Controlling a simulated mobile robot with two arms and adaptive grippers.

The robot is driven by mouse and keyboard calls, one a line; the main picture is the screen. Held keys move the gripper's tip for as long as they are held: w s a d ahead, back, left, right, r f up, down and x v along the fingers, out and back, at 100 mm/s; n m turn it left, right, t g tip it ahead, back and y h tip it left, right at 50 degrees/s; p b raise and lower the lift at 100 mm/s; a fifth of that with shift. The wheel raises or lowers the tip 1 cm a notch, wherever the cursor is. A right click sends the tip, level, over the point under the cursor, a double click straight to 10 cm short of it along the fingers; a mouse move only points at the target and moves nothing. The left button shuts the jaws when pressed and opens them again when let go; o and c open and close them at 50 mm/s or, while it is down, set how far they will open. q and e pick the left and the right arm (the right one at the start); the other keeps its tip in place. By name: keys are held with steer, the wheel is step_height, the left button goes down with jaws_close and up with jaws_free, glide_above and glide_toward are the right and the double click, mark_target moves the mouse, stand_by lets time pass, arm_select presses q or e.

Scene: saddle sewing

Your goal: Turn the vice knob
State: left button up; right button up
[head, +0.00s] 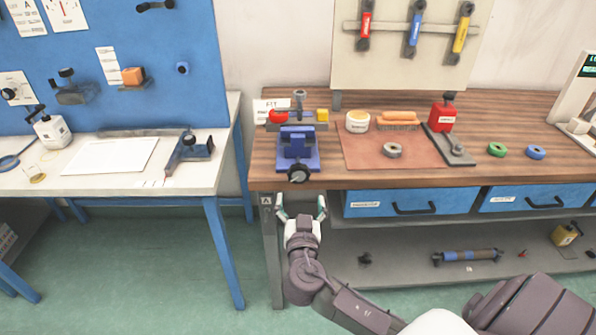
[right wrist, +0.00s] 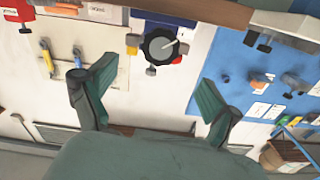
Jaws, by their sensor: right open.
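The blue vice (head: 298,148) sits at the front left of the wooden workbench (head: 330,184). Its black round knob (head: 298,175) faces out over the bench's front edge. My right gripper (head: 300,207) is open and empty just below and in front of the knob, pointing at the bench. In the right wrist view the knob (right wrist: 160,46), with a pale pointer line, shows beyond and between the spread fingers of the right gripper (right wrist: 158,82), apart from them. My left gripper is in neither view.
Blue drawers (head: 405,202) sit under the bench top, right of my right gripper. A white table (head: 60,183) stands left, across a gap of free floor.

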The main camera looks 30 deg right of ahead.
mark_target(299, 176)
steer(key=p+x, duration=0.2)
steer(key=x, duration=0.8)
steer(key=shift+f, duration=0.1)
steer(key=c, duration=1.1)
